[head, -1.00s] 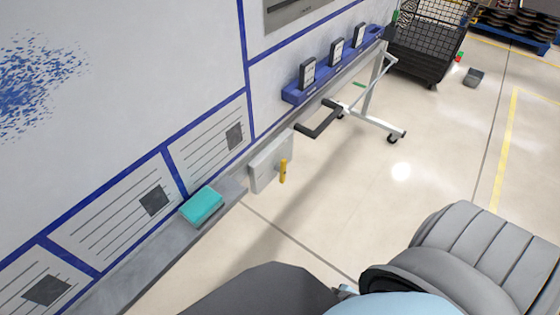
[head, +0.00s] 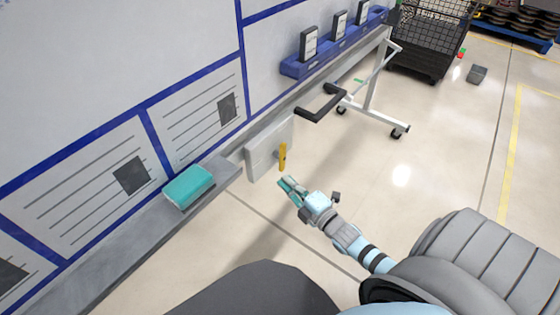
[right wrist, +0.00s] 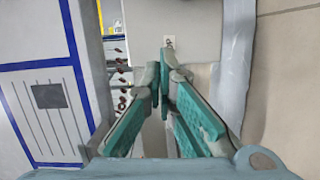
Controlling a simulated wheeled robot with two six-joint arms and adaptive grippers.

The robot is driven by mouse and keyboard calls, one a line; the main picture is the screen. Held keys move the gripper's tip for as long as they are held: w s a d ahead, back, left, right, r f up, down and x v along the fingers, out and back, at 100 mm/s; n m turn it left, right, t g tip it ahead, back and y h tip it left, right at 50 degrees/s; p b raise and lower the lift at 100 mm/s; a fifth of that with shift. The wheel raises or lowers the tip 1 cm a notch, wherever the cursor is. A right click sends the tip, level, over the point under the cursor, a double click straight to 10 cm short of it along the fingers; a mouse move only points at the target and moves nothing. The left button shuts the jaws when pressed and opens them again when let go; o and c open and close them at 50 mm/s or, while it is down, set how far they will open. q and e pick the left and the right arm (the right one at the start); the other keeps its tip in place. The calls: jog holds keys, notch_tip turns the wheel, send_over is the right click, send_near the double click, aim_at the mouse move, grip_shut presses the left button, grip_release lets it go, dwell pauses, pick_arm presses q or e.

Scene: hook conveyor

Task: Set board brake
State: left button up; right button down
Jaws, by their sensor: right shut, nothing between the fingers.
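The board brake shows in the head view as a yellow lever (head: 282,157) standing roughly upright on a pale grey box (head: 262,154) at the board's lower edge. My right gripper (head: 287,184) is shut and empty. It appears just below and to the right of the lever in the picture, seemingly apart from it. In the right wrist view its teal-padded fingers (right wrist: 167,70) meet near the middle, in front of a pale surface. I cannot make out the yellow lever clearly there. My left gripper is not in view.
The wheeled whiteboard (head: 190,60) fills the left. A teal eraser-like block (head: 189,187) lies on its grey ledge (head: 130,240). A black handle (head: 322,103) juts out beyond the box. A black mesh cart (head: 428,42) stands at the back.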

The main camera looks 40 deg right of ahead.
aim_at(282, 158)
jog(key=w+d+b, duration=0.1)
jog(key=w, duration=0.2)
jog(key=w+d+b, duration=0.1)
jog(key=w, duration=0.2)
jog(key=w+b, duration=0.1)
jog(key=w, duration=0.2)
jog(key=shift+d+f, duration=0.3)
jog(key=shift+d, duration=0.45)
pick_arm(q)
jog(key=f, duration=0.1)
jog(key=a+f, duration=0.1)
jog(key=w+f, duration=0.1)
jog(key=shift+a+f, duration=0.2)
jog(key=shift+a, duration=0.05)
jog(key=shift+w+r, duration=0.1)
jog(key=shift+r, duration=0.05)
pick_arm(e)
jog(key=shift+r, duration=0.15)
jog(key=shift+w, duration=0.1)
jog(key=shift+m+p, duration=0.3)
jog(key=shift+p, duration=0.05)
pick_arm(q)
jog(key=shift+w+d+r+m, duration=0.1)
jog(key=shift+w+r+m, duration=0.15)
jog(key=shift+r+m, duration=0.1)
pick_arm(e)
jog(key=shift+r, duration=0.1)
